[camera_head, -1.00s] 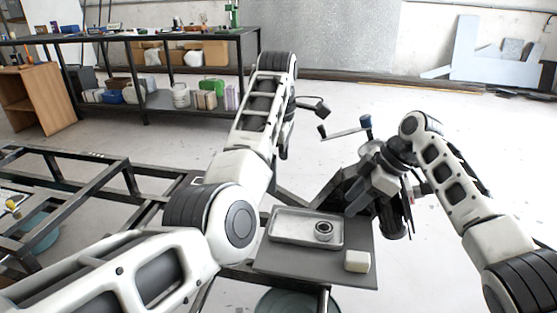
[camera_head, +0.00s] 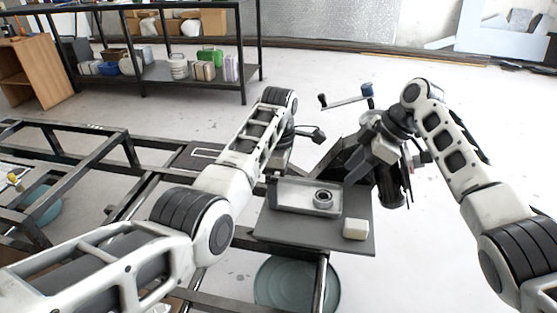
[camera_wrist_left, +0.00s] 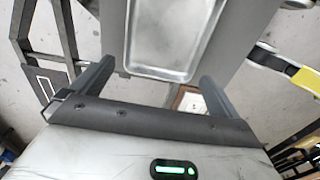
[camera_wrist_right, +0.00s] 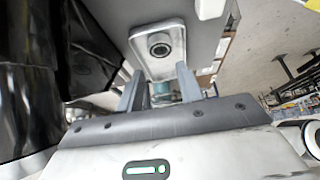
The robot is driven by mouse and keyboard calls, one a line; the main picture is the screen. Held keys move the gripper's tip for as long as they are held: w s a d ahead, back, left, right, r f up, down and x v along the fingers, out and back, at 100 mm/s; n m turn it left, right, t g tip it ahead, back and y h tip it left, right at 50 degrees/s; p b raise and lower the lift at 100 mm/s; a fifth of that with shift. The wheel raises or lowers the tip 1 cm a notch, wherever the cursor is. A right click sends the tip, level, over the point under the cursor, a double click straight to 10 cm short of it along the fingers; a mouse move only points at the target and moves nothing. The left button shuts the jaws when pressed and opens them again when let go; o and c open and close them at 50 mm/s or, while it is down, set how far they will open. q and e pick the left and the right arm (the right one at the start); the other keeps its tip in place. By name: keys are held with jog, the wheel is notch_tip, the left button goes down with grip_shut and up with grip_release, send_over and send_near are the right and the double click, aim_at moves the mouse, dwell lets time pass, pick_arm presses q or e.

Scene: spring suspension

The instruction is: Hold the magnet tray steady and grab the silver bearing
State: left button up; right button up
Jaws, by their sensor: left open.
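The metal magnet tray (camera_head: 288,207) lies on a grey board, with the silver ring-shaped bearing (camera_head: 323,198) inside near its right end. My left gripper is at the tray's far left side, mostly hidden by my arm in the head view. In the left wrist view its fingers (camera_wrist_left: 155,85) are open, wide apart, with the tray's end (camera_wrist_left: 158,73) ahead between them, apparently ungripped. My right gripper (camera_wrist_right: 158,87) is open with a narrower gap and empty. In the right wrist view, the bearing (camera_wrist_right: 159,46) in the tray (camera_wrist_right: 141,33) is ahead of its fingertips.
A white block (camera_head: 356,229) sits on the grey board (camera_head: 300,239), right of the tray. A dark stand with a crank handle (camera_head: 345,130) rises behind it. A dark metal frame (camera_head: 95,140) is at left. A round teal bin (camera_head: 298,285) stands below the board.

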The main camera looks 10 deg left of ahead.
pick_arm(q)
jog(key=shift+f, duration=1.2)
